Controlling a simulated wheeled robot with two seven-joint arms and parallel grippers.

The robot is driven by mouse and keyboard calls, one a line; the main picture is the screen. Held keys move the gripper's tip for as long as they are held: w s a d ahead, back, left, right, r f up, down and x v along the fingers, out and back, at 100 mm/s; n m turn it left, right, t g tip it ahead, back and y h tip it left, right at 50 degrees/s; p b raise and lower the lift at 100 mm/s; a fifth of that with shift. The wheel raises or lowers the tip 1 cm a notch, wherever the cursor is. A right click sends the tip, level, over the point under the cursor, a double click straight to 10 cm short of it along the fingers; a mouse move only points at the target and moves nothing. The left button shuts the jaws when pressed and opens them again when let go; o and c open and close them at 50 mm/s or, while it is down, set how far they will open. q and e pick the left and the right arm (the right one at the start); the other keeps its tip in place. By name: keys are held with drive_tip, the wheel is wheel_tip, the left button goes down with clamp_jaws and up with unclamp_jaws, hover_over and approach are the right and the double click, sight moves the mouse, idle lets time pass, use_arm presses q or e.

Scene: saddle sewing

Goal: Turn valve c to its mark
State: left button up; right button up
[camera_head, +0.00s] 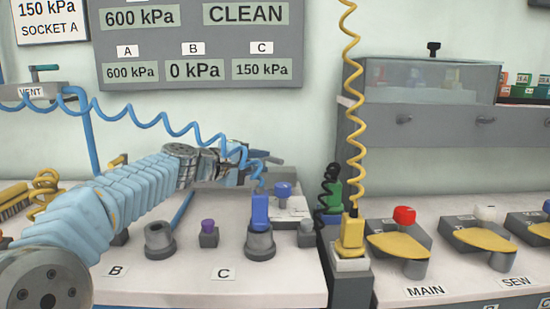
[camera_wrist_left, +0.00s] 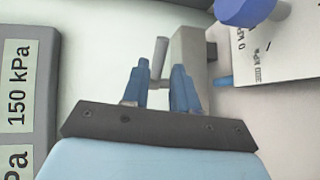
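My left gripper (camera_head: 232,163) reaches over the back of the left bench on its light blue arm. In the left wrist view its two blue fingers (camera_wrist_left: 160,88) stand apart, with a gap between them. A grey lever (camera_wrist_left: 160,50) beside a grey block (camera_wrist_left: 188,52) shows between and beyond the fingertips; whether they touch it is unclear. I cannot tell for sure that this is valve c, and no mark can be made out. The C label (camera_head: 223,273) lies at the bench front. The panel's C readout (camera_head: 262,70) shows 150 kPa. My right gripper is not in view.
A blue knob (camera_head: 283,189) stands right of the gripper, above a printed card (camera_wrist_left: 270,50). A blue plug (camera_head: 260,210) stands in a grey socket nearer the front. A blue coiled hose (camera_head: 150,122) hangs behind my arm. A yellow coiled hose (camera_head: 352,90) hangs to the right.

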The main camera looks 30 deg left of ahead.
sight(272, 161)
use_arm(q)
drive_tip(key=p+x, duration=0.1)
drive_tip(key=x, duration=0.6)
drive_tip(key=shift+w+d, duration=0.1)
drive_tip(key=shift+w, duration=0.15)
clamp_jaws()
